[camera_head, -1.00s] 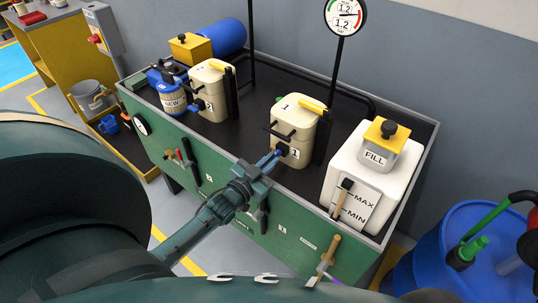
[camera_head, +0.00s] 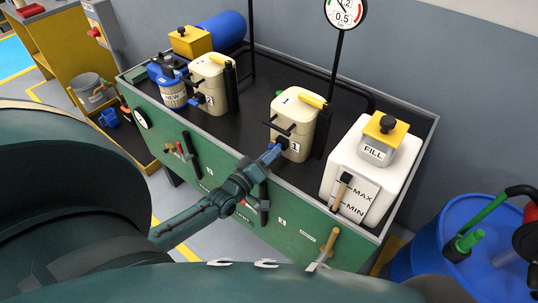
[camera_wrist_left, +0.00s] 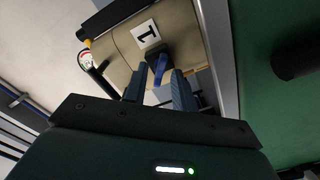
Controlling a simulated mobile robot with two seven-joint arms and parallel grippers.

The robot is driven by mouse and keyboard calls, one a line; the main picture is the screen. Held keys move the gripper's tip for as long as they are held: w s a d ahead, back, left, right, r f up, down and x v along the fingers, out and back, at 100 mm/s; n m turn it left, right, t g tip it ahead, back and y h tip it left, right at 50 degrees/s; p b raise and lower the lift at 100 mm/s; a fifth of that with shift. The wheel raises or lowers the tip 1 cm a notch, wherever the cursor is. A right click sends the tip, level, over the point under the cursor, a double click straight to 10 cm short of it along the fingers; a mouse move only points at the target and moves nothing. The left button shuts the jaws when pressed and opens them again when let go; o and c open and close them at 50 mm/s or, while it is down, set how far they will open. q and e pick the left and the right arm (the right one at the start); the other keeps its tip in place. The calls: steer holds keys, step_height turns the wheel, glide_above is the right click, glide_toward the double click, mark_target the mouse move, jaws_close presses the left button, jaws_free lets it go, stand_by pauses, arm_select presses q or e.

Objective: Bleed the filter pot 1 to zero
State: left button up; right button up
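Filter pot 1 (camera_head: 299,118) is a cream canister with a yellow-topped lid and a "1" label, standing in the dark tray of the green bench. A blue lever (camera_wrist_left: 159,68) sticks out from the dark fitting on its front. My left gripper (camera_head: 270,154) is at this lever. In the left wrist view the two fingers (camera_wrist_left: 160,80) stand apart on either side of the lever, with a gap showing. The round gauge (camera_head: 346,11) behind pot 1 reads 0.5 on its lower figure; its top is cut off. My right gripper is not in view.
A white tank (camera_head: 356,185) with a yellow-lidded FILL cap stands right of pot 1. A blue drum (camera_head: 470,235) is at far right. Tools hang on the green front panel.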

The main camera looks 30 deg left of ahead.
arm_select(q)
steer(key=shift+s+a, duration=0.1)
steer(key=shift+s, duration=0.9)
